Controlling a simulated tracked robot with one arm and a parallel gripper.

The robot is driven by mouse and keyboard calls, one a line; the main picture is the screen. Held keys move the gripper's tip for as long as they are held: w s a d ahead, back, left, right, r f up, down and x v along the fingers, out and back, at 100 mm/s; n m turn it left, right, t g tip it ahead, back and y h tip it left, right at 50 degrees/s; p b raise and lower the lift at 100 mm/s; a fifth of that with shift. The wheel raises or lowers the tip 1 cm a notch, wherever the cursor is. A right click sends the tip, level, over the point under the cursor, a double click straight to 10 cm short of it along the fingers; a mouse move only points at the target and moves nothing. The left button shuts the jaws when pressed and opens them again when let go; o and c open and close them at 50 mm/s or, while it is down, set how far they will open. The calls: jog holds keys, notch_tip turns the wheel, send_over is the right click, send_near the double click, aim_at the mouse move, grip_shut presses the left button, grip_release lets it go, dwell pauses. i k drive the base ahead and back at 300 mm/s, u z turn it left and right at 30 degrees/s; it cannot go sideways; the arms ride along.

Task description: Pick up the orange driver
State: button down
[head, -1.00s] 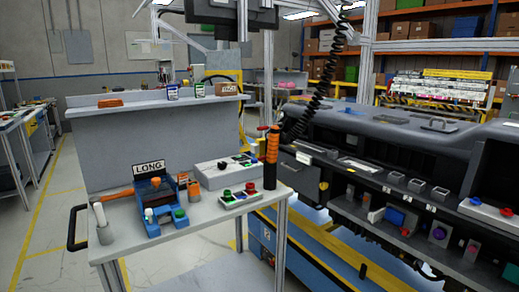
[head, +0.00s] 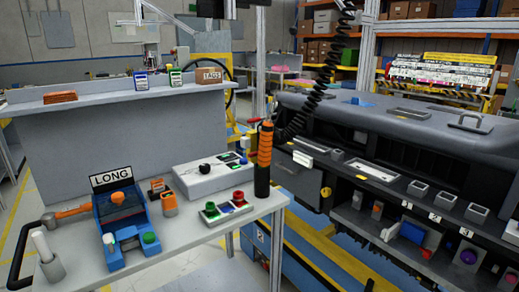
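An orange and black cylindrical tool (head: 265,150), which looks like the orange driver, is upright at the right edge of the workbench (head: 205,235). Its upper part is orange and its lower part black. Whether it stands on the bench or hangs there, I cannot tell. A small orange device (head: 168,204) sits on the bench beside a blue fixture (head: 122,228) with a LONG sign (head: 111,178). My gripper is not in view.
A control box with red and green buttons (head: 224,208) and a white box (head: 205,175) sit left of the tool. A coiled black cord (head: 320,95) hangs behind it. The dark dashboard module (head: 400,120) is to the right, with parts on its lower shelf.

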aim_at(266, 141)
jog(key=z, duration=0.2)
jog(key=k, duration=0.35)
jog(key=u, duration=1)
jog(key=i, duration=2.15)
jog(key=z, duration=0.65)
